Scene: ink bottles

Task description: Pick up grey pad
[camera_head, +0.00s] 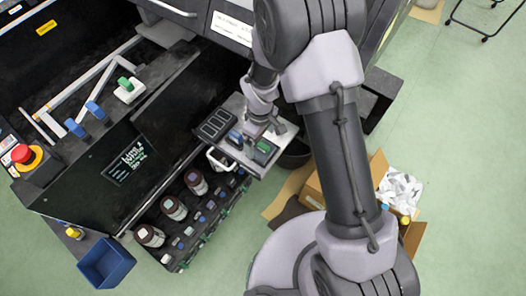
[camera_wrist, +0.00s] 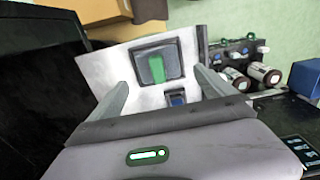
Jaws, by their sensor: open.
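My gripper (camera_wrist: 161,78) is open and empty, its two fingers spread over a pale plate (camera_wrist: 100,70). Between and beyond the fingers sits a dark grey square block with a green strip (camera_wrist: 157,68). A smaller dark block with a blue top (camera_wrist: 177,99) lies nearer, between the fingers. In the head view my gripper (camera_head: 268,128) hangs above the same plate (camera_head: 288,137), partly hidden by my arm. The green block (camera_head: 264,149) and blue block (camera_head: 235,138) are there, beside a dark slotted piece (camera_head: 214,124). No separate plain grey pad is clear.
Bottles (camera_head: 173,207) and small caps stand in a dark rack below the plate. A black machine fills the left, with a red stop button (camera_head: 22,153) and blue and green handles. A blue bin (camera_head: 106,264) is lower left. A cardboard box (camera_head: 378,166) is right. Green floor lies open beyond.

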